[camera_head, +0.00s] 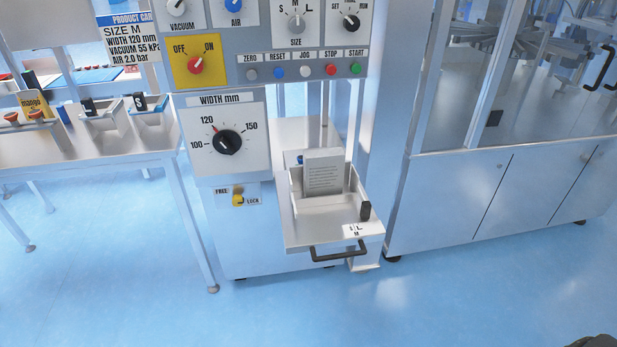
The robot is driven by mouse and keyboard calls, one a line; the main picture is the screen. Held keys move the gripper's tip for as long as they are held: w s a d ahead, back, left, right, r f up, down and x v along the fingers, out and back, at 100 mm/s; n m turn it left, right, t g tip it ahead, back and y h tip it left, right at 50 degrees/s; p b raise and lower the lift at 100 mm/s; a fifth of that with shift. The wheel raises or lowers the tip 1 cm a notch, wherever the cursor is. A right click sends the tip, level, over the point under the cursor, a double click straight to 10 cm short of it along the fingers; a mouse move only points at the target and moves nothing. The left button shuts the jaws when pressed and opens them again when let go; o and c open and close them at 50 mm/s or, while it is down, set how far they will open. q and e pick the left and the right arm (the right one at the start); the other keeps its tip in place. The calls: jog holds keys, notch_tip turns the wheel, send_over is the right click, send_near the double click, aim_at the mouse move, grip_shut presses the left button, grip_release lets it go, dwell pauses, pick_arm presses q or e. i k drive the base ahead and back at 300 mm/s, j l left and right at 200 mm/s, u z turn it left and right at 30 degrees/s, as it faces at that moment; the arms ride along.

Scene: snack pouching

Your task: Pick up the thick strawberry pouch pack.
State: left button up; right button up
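No pack that I can make out as strawberry shows in the head view. A yellow pack marked mango (34,104) stands on the steel table at the left. A grey pack with small print (324,173) stands upright in the open drawer (318,225) of the machine; its front cannot be seen. Neither of my grippers can be made out. A dark shape cut off at the bottom right corner is too little to identify.
The machine's control panel (282,72) has dials and buttons. The drawer sticks out with a black handle (338,251). Small bins (150,118) stand on the steel table (85,145). A glazed cabinet (505,190) is at the right. The blue floor (420,300) in front is clear.

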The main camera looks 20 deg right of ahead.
aim_at(323, 168)
jog(key=i+j+z, duration=0.1)
jog(key=i, duration=0.35)
jog(key=i+j+z, duration=0.1)
jog(key=i+j, duration=0.2)
jog(key=i+j+z, duration=0.1)
jog(key=i+j, duration=0.2)
jog(key=i, duration=0.2)
